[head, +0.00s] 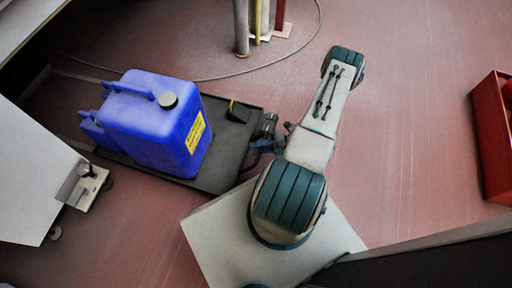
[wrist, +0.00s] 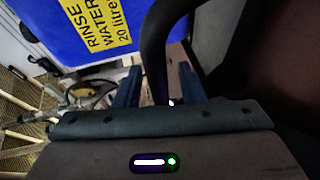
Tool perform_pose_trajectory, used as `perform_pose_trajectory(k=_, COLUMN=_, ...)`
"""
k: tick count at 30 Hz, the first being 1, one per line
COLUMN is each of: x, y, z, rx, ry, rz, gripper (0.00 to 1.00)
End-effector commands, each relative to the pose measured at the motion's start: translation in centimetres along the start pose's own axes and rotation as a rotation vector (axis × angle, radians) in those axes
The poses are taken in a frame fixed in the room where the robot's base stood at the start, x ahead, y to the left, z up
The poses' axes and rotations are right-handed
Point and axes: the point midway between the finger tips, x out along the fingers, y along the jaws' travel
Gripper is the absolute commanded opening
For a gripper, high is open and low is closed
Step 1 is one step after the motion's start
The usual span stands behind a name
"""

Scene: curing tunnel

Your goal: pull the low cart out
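The low cart (head: 221,170) is a dark flat platform close to the floor, at left of centre in the head view. It carries blue jerrycans (head: 150,125); the yellow "RINSE WATER 20 litre" label also shows in the wrist view (wrist: 98,25). My gripper (head: 262,146) is at the cart's right end. In the wrist view a dark curved bar (wrist: 155,50), seemingly the cart's handle, runs down between my two fingers (wrist: 161,88). The bar is close to the left finger, and a gap shows at the right finger. The gripper looks open around the bar.
A small dark block with a yellow mark (head: 237,111) lies on the cart. Upright posts (head: 241,30) stand behind it, with a thin cable (head: 290,60) on the floor. A pale panel (head: 30,180) is at left, a red bin (head: 490,140) at right. Floor between posts and bin is clear.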

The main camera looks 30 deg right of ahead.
Motion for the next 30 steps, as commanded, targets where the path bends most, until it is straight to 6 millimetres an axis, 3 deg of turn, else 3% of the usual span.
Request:
perform_pose_trajectory(k=15, x=-10.7, y=0.1, z=-0.1, rx=-0.001, ry=0.0, rz=-0.002, gripper=0.36)
perform_pose_trajectory(k=21, x=-12.7, y=0.0, z=-0.1, rx=0.001, ry=0.002, rz=0.001, gripper=0.36)
perform_pose_trajectory(k=30, x=-13.0, y=0.0, z=-0.1, rx=0.001, ry=0.002, rz=0.0, gripper=0.36)
